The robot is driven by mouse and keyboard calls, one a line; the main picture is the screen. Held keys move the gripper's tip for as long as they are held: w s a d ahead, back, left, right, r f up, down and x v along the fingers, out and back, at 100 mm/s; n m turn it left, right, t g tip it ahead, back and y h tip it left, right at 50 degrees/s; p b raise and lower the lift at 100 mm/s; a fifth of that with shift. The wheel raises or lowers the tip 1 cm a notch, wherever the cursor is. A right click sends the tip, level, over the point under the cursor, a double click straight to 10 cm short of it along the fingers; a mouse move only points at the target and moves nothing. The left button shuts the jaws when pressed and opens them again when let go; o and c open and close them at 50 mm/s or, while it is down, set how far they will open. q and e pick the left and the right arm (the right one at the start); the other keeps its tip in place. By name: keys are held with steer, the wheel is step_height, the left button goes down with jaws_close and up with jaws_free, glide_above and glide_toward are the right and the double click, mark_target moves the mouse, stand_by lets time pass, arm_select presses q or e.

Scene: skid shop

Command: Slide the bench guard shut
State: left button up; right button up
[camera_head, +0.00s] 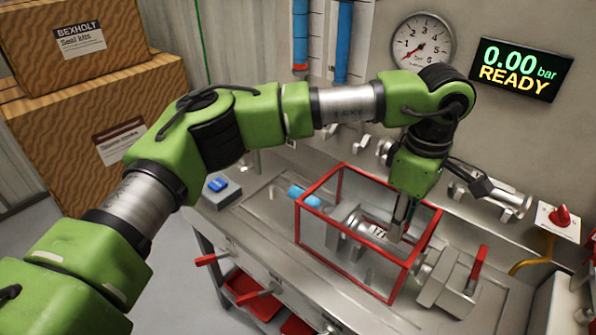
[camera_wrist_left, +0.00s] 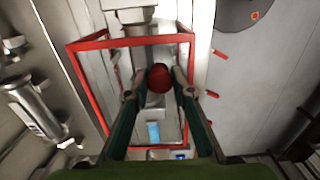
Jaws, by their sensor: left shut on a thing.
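The bench guard (camera_head: 328,219) is a clear box with a red frame, standing over a metal fitting on the steel bench. It also shows in the left wrist view (camera_wrist_left: 86,88). My left gripper (camera_head: 402,226) reaches down at the guard's right part. In the wrist view, its two fingers close on a round red knob (camera_wrist_left: 158,78), which the head view hides. A silver cylinder (camera_head: 352,222) lies inside the guard, and a blue-capped end (camera_head: 297,193) sticks out at its left. My right gripper is not in view.
A clamp block (camera_head: 445,275) with a red lever (camera_head: 479,268) stands right of the guard. A red knob switch (camera_head: 561,216) is at far right. A gauge (camera_head: 422,40) and a screen (camera_head: 520,68) reading "0.00 bar READY" hang behind.

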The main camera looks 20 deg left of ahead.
arm_select(q)
steer(key=shift+s+d, duration=0.3)
steer(key=shift+d, duration=0.55)
steer(key=shift+s+d, duration=0.3)
steer(key=shift+d, duration=0.5)
steer(key=shift+s+d, duration=0.25)
steer(key=shift+d, duration=0.35)
steer(key=shift+s+d, duration=0.2)
steer(key=shift+d, duration=0.35)
steer(key=o, duration=0.9)
steer(key=shift+r, duration=0.1)
step_height(320, 180, up, 7)
steer(key=p, duration=0.4)
glide_above(414, 247)
steer(key=d, duration=0.2)
steer(key=shift+s+r, duration=0.15)
steer(key=shift+s, duration=0.2)
